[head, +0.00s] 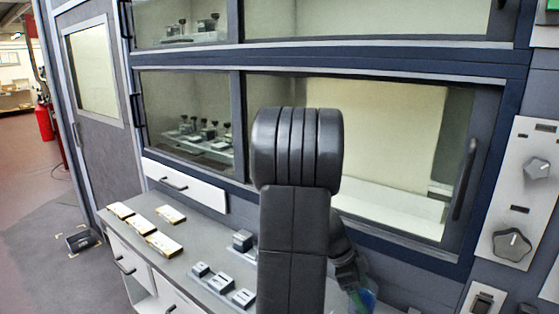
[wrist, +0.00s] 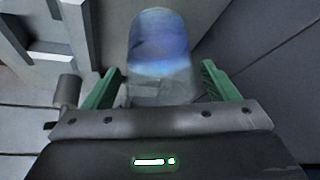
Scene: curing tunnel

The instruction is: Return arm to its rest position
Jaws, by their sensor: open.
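My arm (head: 295,200) rises dark in the middle of the head view, in front of the cabinet, with its forearm folded down behind it. My gripper (wrist: 162,68) shows in the wrist view with its two green fingers spread apart. A clear, rounded thing with a blue part (wrist: 160,42) shows between and beyond the fingers. I cannot tell what it is or whether it touches them. A bluish clear patch also shows low beside my arm in the head view, partly hidden.
A grey counter (head: 205,256) at left holds several gold-topped blocks (head: 165,244) and small grey fixtures (head: 243,240). A glass-fronted cabinet (head: 390,130) stands behind my arm. A knob panel (head: 520,190) is at right. Open floor (head: 40,190) lies at far left, with a dark box (head: 81,240).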

